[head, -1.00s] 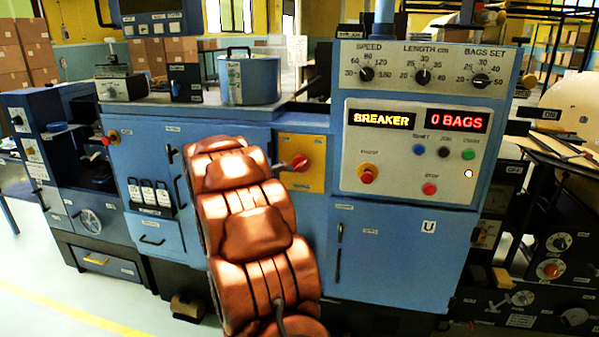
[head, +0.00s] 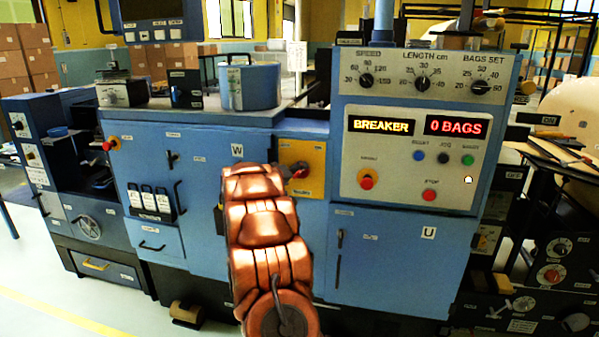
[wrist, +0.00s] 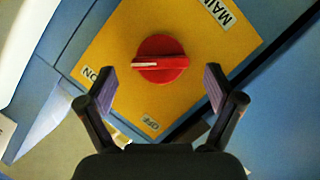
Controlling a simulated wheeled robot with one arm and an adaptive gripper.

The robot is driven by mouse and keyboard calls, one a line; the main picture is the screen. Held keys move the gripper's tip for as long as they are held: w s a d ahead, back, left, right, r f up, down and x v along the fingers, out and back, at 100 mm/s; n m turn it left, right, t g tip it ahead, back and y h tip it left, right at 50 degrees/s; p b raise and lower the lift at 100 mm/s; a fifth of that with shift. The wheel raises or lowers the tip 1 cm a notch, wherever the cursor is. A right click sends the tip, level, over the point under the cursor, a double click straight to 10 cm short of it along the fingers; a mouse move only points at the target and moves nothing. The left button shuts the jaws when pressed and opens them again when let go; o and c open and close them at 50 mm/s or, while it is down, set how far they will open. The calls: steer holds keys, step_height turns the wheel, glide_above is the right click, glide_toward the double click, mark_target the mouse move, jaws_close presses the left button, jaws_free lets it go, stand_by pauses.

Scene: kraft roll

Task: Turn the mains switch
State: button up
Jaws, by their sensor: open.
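The mains switch is a red rotary knob (wrist: 160,59) on a yellow plate (wrist: 120,35), seen close in the wrist view. A white mark shows on the left part of its handle. The plate carries labels reading MAIN, ON and OFF. In the head view the red knob (head: 299,170) and yellow plate (head: 290,152) are on the blue machine front, partly behind my arm. My gripper (wrist: 160,88) is open in the wrist view, its two fingers apart on either side below the knob, not visibly touching it. In the head view my arm hides the fingers.
The blue machine's control panel (head: 410,175) has displays reading BREAKER and 0 BAGS, with dials above. A blue pot (head: 250,87) stands on the worktop. Another red knob (head: 107,146) is at the left. Floor at the lower left is clear.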

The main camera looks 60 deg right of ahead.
mark_target(298, 173)
steer(key=shift+p+x, duration=0.65)
steer(key=shift+x, duration=1.25)
steer(key=c, duration=1.1)
